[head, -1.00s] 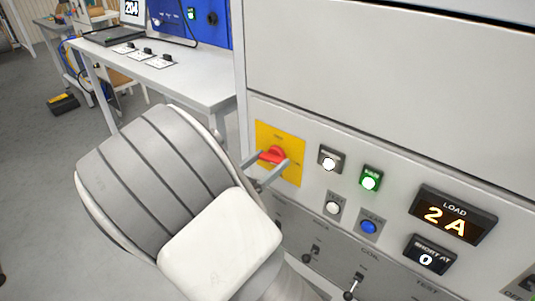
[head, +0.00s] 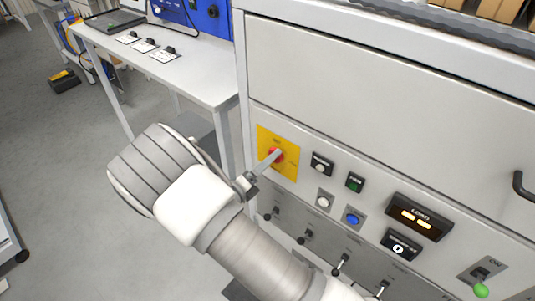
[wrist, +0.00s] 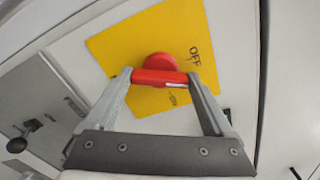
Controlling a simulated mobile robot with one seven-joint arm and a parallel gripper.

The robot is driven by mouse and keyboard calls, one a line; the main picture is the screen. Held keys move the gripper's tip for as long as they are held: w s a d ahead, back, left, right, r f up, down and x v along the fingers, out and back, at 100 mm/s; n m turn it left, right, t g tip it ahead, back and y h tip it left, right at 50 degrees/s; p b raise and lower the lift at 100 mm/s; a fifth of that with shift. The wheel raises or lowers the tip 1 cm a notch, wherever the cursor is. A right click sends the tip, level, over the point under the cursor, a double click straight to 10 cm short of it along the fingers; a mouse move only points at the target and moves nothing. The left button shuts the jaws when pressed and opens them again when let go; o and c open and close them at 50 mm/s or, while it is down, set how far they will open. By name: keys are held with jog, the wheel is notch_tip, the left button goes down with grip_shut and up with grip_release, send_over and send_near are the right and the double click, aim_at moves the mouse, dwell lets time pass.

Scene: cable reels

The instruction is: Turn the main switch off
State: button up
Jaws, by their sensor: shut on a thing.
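The main switch is a red rotary knob on a yellow square plate (head: 291,172) at the left of the grey panel front. In the wrist view the red knob (wrist: 160,61) has a grip bar lying across the picture, with a white mark near its right end. The word OFF (wrist: 195,56) is printed on the plate to the right of the knob. My gripper (wrist: 160,77) is shut on the knob's bar, one finger at each end. In the head view my gripper (head: 276,156) partly hides the knob.
Right of the switch are a white lamp (head: 321,165), a dark green lamp (head: 355,183), a blue button (head: 353,219) and a load display (head: 418,216) showing dashes. Small toggle levers (head: 306,237) line the lower panel. A white bench (head: 200,80) stands at left.

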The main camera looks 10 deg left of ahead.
jog(key=n+p, duration=0.2)
jog(key=n, duration=0.3)
jog(key=shift+p, duration=0.4)
jog(key=shift+n, duration=0.4)
jog(key=o, duration=1.1)
jog(key=shift+s+a, duration=0.1)
jog(key=shift+s, duration=0.05)
jog(key=b+v, duration=0.2)
jog(key=v, duration=1.5)
jog(key=shift+s+b, duration=0.15)
jog(key=shift+b, duration=0.15)
